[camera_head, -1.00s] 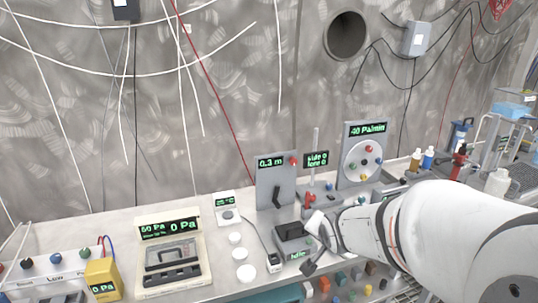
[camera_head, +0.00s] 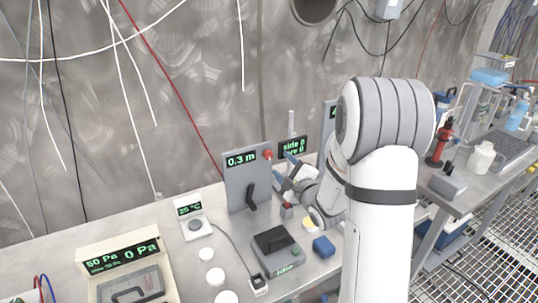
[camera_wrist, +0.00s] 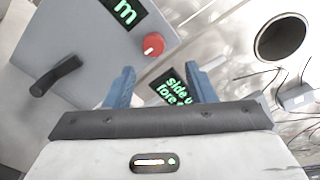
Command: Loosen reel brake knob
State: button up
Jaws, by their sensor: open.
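A red knob (camera_head: 267,155) sits at the upper right of a grey upright panel (camera_head: 240,178) with a green "0.3 m" readout. In the wrist view the red knob (camera_wrist: 153,45) has a pale mark on its face and lies just beyond my fingertips. A black crank handle (camera_head: 252,200) is on the same panel, below the readout. My gripper (camera_wrist: 162,80) is open, its two blue fingers spread and nothing between them. In the head view my gripper (camera_head: 286,169) is just right of the red knob, apart from it as far as I can tell.
A "side / fore" display (camera_head: 293,148) stands close behind my gripper. A dark grey box (camera_head: 278,247) and a blue block (camera_head: 323,247) lie on the bench below. White discs (camera_head: 207,254) and a pressure meter (camera_head: 125,265) are to the left.

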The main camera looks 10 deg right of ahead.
aim_at(270, 156)
jog(key=x, duration=0.3)
jog(key=a+x, duration=0.1)
jog(key=x, duration=0.2)
jog(key=shift+a+f+p, duration=0.1)
jog(key=shift+a+p, duration=0.05)
jog(key=shift+p, duration=0.25)
jog(key=shift+c, duration=0.2)
jog(key=c, duration=0.9)
